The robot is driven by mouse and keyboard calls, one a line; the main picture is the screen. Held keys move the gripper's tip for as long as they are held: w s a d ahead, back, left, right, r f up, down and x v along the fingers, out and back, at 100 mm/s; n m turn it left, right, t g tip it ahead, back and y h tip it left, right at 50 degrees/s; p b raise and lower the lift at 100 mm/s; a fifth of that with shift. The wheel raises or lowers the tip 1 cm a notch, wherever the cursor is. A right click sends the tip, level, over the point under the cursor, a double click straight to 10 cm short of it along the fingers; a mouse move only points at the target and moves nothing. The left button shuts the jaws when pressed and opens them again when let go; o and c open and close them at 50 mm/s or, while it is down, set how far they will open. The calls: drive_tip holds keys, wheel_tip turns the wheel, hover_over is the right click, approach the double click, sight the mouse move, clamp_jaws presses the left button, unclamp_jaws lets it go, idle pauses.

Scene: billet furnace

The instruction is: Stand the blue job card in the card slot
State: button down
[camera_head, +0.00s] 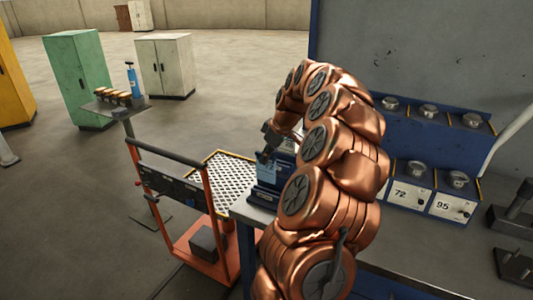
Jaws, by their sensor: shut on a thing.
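The light blue job card (267,171) is upright at the near left corner of the workbench, below my gripper. My gripper (268,154) points down and is shut on the card's upper edge. A dark blue holder (264,196) with a small pale label stands on the bench corner just under the card. This looks like the card slot. I cannot tell whether the card's lower edge is inside it or just above or behind it. My copper-coloured arm hides the bench to the right.
An orange-framed cart (209,215) stands left of the bench, with a perforated tray (222,170) behind it. A small stand (117,105) holds several billets and a blue bottle. Blue racks with numbered boxes (408,194) line the wall at right. Open floor lies at left.

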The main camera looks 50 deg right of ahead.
sight(266, 172)
drive_tip(key=shift+f, duration=1.3)
drive_tip(key=shift+f+b, duration=1.65)
drive_tip(key=shift+f, duration=0.3)
drive_tip(key=c, duration=1.2)
unclamp_jaws()
drive_tip(key=shift+r, duration=0.1)
drive_tip(key=v, duration=1.1)
drive_tip(key=shift+s+r, duration=0.15)
drive_tip(key=shift+r, duration=0.25)
